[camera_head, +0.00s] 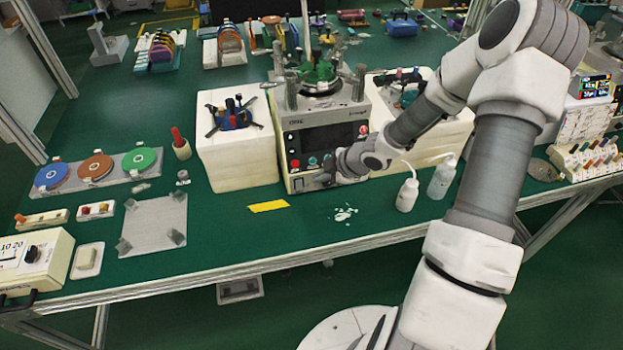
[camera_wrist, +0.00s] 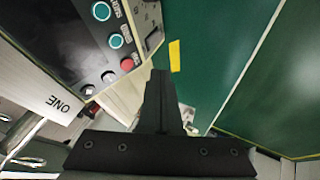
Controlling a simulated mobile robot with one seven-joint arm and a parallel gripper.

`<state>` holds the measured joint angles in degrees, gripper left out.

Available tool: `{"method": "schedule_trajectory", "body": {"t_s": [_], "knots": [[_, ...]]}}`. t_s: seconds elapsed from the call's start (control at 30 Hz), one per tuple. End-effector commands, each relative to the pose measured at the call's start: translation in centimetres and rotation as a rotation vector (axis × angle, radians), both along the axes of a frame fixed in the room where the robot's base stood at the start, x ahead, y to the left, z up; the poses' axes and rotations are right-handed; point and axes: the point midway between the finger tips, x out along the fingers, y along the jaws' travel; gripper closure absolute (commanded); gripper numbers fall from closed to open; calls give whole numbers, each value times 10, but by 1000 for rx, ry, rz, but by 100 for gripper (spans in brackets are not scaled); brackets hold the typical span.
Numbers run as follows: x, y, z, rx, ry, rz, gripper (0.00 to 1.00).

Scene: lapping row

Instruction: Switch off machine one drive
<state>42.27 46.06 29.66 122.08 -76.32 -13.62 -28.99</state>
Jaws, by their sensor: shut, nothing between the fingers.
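Machine one (camera_head: 320,115) is a grey and white bench unit with a dark front panel, at the middle of the table. In the wrist view its name plate (camera_wrist: 58,104) reads ONE, upside down. The panel carries teal buttons (camera_wrist: 115,41), a red button (camera_wrist: 127,64) and a black rocker-like switch (camera_wrist: 153,39) near its edge. My gripper (camera_wrist: 162,73) is shut and empty, its tips just off the panel's edge near the red button and the switch. In the head view my gripper (camera_head: 322,180) is low at the machine's front. Contact cannot be told.
White blocks (camera_head: 240,160) flank the machine. Two wash bottles (camera_head: 407,194) stand right of my gripper. A yellow strip (camera_head: 268,206) and a white spill (camera_head: 344,213) lie on the green table in front. Coloured discs (camera_head: 96,165) and a grey plate (camera_head: 152,223) are at left.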

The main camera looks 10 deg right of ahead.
Motion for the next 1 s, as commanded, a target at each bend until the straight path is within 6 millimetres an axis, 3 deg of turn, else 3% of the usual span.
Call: {"method": "schedule_trajectory", "body": {"t_s": [0.03, 0.17, 0.83, 1.0], "knots": [[-2, -3, 10, 0, 0, -1, 100], [-5, -7, 17, 1, -1, -1, 100], [-6, -9, 19, -3, 1, -1, 100], [-5, -21, 35, -81, 25, -56, 100]]}}
